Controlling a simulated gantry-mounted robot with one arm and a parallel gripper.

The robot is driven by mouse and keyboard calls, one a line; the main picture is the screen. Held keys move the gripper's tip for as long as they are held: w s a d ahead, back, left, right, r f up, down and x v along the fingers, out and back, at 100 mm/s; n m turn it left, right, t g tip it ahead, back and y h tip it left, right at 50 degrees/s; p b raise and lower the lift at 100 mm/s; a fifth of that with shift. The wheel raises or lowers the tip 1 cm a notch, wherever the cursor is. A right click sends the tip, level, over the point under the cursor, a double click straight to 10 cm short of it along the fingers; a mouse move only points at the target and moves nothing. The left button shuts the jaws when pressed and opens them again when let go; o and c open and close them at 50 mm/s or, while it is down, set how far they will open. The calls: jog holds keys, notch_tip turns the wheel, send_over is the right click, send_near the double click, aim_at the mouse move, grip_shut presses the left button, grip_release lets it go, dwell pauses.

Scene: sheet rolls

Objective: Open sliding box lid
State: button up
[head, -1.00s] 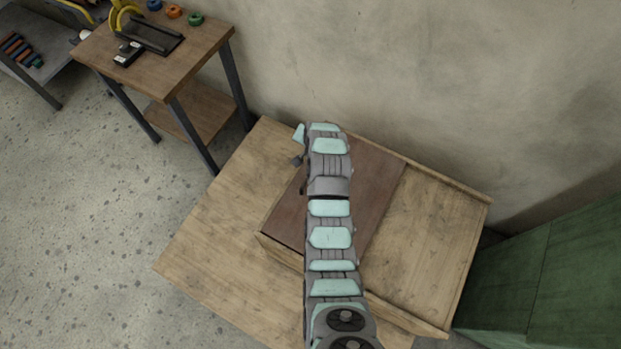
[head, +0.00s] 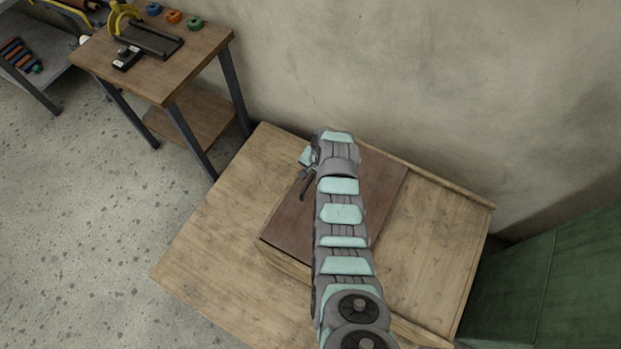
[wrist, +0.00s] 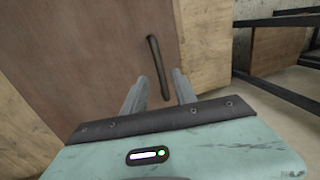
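The brown sliding lid (head: 385,190) lies flat on the light wooden box (head: 435,245), and it fills much of the left of the wrist view (wrist: 80,55). A dark bar handle (wrist: 155,55) stands out on the lid near one edge; part of it shows in the head view (head: 304,189). My gripper (wrist: 160,75) is open, its two grey fingers apart with the handle's near part between them in the wrist view. I see gaps on both sides of the handle. In the head view my gripper (head: 307,170) is partly hidden behind my arm.
Bare light wood (head: 215,225) lies left of the lid. A wall (head: 430,90) stands close behind. A small workbench (head: 190,70) with tools is at the upper left. A green cabinet (head: 560,280) stands at the lower right.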

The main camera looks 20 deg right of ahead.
aim_at(309, 181)
jog(key=shift+w+a+f+b, duration=0.1)
jog(key=shift+w+f+b, duration=0.1)
jog(key=shift+f, duration=0.65)
jog(key=shift+w+a+f+b, duration=0.1)
jog(key=shift+w+f, duration=0.05)
jog(key=shift+f, duration=0.7)
jog(key=shift+c, duration=0.4)
grip_shut()
